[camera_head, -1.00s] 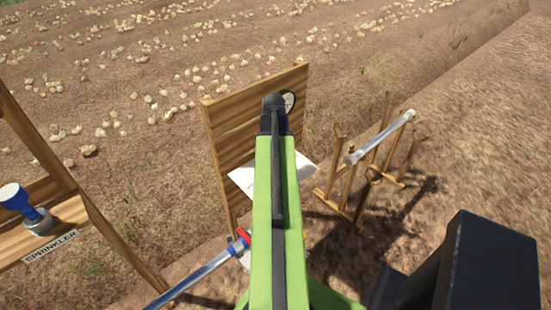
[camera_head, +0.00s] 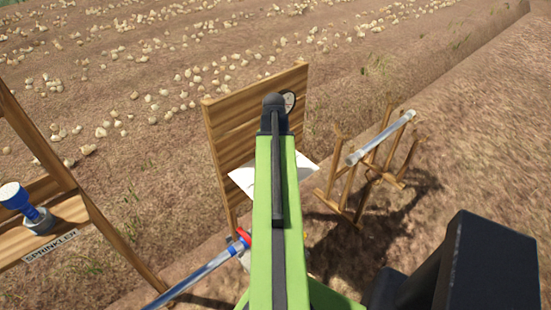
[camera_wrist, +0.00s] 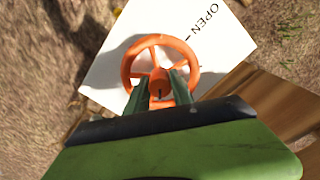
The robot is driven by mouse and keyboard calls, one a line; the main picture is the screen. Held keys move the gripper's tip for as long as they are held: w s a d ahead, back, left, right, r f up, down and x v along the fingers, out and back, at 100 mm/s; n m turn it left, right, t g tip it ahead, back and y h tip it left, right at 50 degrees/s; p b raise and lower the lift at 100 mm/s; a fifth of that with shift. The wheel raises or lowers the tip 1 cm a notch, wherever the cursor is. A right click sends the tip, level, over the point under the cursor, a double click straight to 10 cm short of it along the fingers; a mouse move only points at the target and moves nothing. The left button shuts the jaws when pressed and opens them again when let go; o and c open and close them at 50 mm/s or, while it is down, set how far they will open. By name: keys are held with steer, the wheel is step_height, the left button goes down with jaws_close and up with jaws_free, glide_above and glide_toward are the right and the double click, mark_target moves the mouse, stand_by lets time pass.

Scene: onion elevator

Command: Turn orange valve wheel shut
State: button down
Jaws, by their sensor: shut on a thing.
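The orange valve wheel (camera_wrist: 160,38) shows in the wrist view in front of a white sign reading "OPEN" (camera_wrist: 217,48). My gripper (camera_wrist: 159,84) is at the wheel's lower middle, with its two dark fingers on either side of the orange hub part. It is shut on the wheel there. In the head view my green arm hides the wheel and my fingertips; only the white sign (camera_head: 240,180) shows beside the arm.
A wooden board (camera_head: 230,130) with a round gauge (camera_head: 289,101) stands behind my arm. A pipe with blue and red fittings (camera_head: 215,262) runs at lower left. A sprinkler stand (camera_head: 95,215) is at left, and a wooden rack with a clear tube (camera_head: 380,138) at right.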

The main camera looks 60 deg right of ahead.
steer(key=m, duration=0.3)
steer(key=shift+d+m, duration=0.1)
steer(key=shift+m, duration=0.2)
steer(key=shift+s+m, duration=0.1)
steer(key=shift+m, duration=1.8)
steer(key=c, duration=1.1)
jaws_free()
steer(key=shift+d, duration=0.1)
